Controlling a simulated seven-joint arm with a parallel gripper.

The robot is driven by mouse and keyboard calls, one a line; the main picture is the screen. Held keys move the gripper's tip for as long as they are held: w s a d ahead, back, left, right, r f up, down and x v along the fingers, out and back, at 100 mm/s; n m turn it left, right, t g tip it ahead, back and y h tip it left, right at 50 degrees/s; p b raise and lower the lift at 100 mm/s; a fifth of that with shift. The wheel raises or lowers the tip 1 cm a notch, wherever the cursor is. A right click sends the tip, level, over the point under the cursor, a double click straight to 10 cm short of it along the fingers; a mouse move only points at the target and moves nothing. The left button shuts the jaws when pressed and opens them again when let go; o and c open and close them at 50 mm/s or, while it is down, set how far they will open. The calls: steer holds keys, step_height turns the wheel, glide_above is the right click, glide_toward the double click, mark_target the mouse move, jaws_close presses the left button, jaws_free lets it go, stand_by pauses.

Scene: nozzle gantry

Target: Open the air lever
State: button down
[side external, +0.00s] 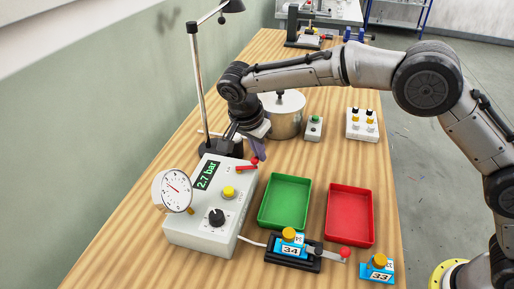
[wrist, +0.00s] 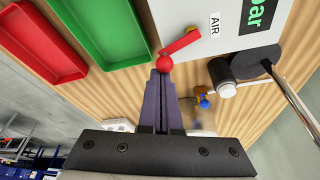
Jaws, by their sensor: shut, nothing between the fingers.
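The air lever (side external: 247,166) is a red bar with a red ball knob on the far right side of the white pressure box (side external: 202,232). In the wrist view the lever (wrist: 182,45) sits beside the word AIR, slanting from the box edge down to its ball. My gripper (side external: 259,152) is shut and empty, its purple-grey fingers pointing down near the lever. In the wrist view the tips of my gripper (wrist: 162,72) are right at the red ball; I cannot tell whether they touch it.
A green tray (side external: 260,217) and a red tray (side external: 328,230) lie right of the box. A lamp post (side external: 196,85) rises behind the box. A metal pot (side external: 286,133) stands behind my gripper. A fixture holding blue block 34 (side external: 292,247) and loose block 33 (side external: 377,269) are in front.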

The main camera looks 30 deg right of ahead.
steer(key=shift+s+m, duration=0.15)
steer(key=shift+m, duration=0.15)
steer(key=shift+a, duration=0.15)
steer(key=shift+w+a, duration=0.4)
steer(key=shift+a, duration=0.25)
steer(key=shift+d, duration=0.1)
step_height(320, 180, up, 9)
steer(key=shift+d, duration=0.35)
steer(key=shift+w+d+f, duration=0.1)
stand_by(0.5)
